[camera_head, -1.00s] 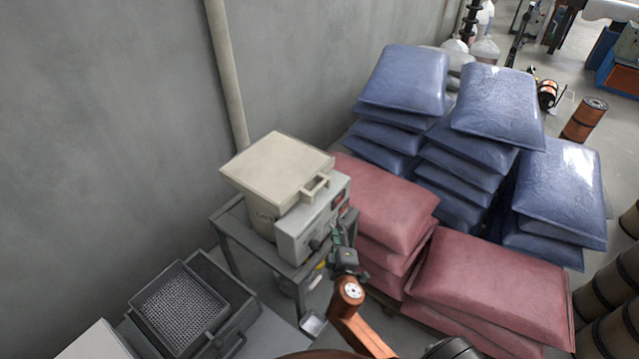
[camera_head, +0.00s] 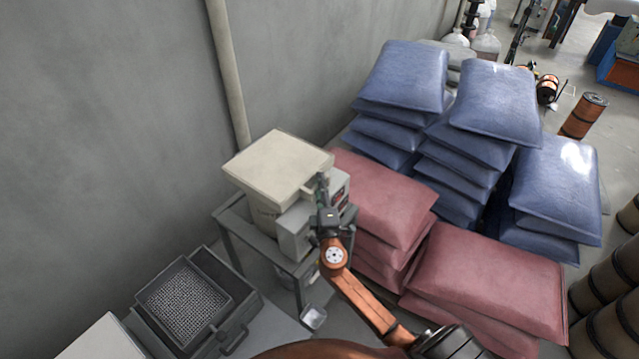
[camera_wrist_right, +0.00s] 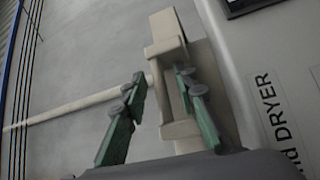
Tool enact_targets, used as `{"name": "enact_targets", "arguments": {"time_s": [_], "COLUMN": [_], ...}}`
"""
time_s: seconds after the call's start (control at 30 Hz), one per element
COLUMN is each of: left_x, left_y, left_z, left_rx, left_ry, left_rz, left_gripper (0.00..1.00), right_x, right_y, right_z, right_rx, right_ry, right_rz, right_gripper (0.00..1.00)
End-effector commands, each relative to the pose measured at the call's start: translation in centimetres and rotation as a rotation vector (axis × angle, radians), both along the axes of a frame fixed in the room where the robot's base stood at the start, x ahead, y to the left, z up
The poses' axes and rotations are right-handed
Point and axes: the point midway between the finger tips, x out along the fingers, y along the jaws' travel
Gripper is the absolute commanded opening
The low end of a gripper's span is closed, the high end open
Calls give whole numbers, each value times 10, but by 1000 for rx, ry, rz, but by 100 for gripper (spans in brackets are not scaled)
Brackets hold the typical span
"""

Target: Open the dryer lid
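The dryer (camera_head: 266,215) is a beige drum with a grey control box (camera_head: 296,228) on a small grey stand. Its flat beige lid (camera_head: 275,160) lies shut on top. The lid's handle, at the lid's right front edge, is largely hidden by my right gripper (camera_head: 320,183) in the head view. In the right wrist view, the beige handle (camera_wrist_right: 166,48) is a loop, and my right gripper (camera_wrist_right: 160,78) has its green fingers apart. One finger is left of the handle bar, the other at the loop's opening. Contact is unclear. My left gripper is out of view.
Red sacks (camera_head: 385,200) are stacked close to the right of the dryer, with blue sacks (camera_head: 495,105) behind them. A wall (camera_head: 110,120) with a pipe (camera_head: 228,75) stands behind. A grey bin with a mesh basket (camera_head: 180,300) is at the lower left.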

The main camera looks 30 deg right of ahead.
Motion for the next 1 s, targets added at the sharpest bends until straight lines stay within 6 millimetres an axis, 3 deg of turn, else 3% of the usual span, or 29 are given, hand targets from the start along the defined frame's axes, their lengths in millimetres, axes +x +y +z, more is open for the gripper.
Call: {"name": "enact_targets", "arguments": {"time_s": [0.23,0.6,1.0], "left_x": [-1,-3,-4], "left_y": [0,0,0], "left_z": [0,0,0], "left_rx": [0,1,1], "left_ry": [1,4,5], "left_rz": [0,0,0], "left_gripper": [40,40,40], "right_x": [0,0,0], "right_y": [0,0,0], "right_z": [0,0,-1], "right_rx": [1,1,1], "right_ry": [0,1,1], "right_rz": [0,0,0], "right_gripper": [26,0,0]}}
